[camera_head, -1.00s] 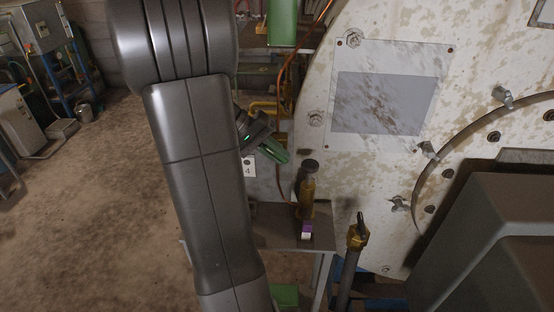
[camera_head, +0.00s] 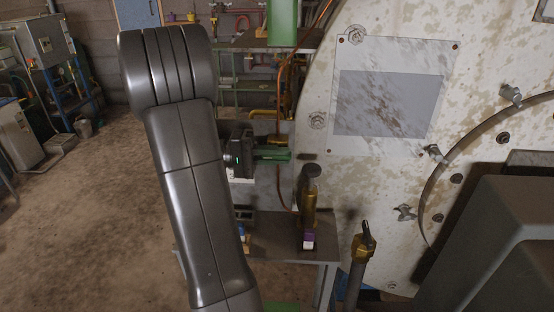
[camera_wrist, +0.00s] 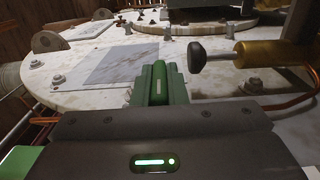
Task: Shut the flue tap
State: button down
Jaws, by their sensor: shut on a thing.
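My gripper (camera_head: 275,155) points right, roughly level, in front of the big pale drum (camera_head: 318,82). In the wrist view my green jaws (camera_wrist: 160,88) are closed around a bright green rounded piece (camera_wrist: 160,78); what it belongs to is unclear. A brass fitting with a dark round knob (camera_head: 310,188) stands below and right of my gripper; in the wrist view its brass body (camera_wrist: 258,52) and black knob (camera_wrist: 197,56) lie right of the jaws, apart from them. A brass tap with a dark lever (camera_head: 362,243) tops a pipe lower right. I cannot tell which is the flue tap.
A grey bench (camera_head: 270,240) with small items stands below my gripper. A dark angular housing (camera_head: 490,240) blocks the lower right. Copper tubing (camera_head: 279,110) runs beside the drum. Open floor (camera_head: 80,200) lies to the left.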

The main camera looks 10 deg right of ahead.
dwell(0.4)
jog(key=c, duration=1.5)
grip_release()
jog(key=shift+o, duration=0.2)
jog(key=p+v, duration=1.1)
jog(key=v, duration=0.3)
jog(key=shift+f, duration=0.35)
jog(key=shift+d, duration=0.1)
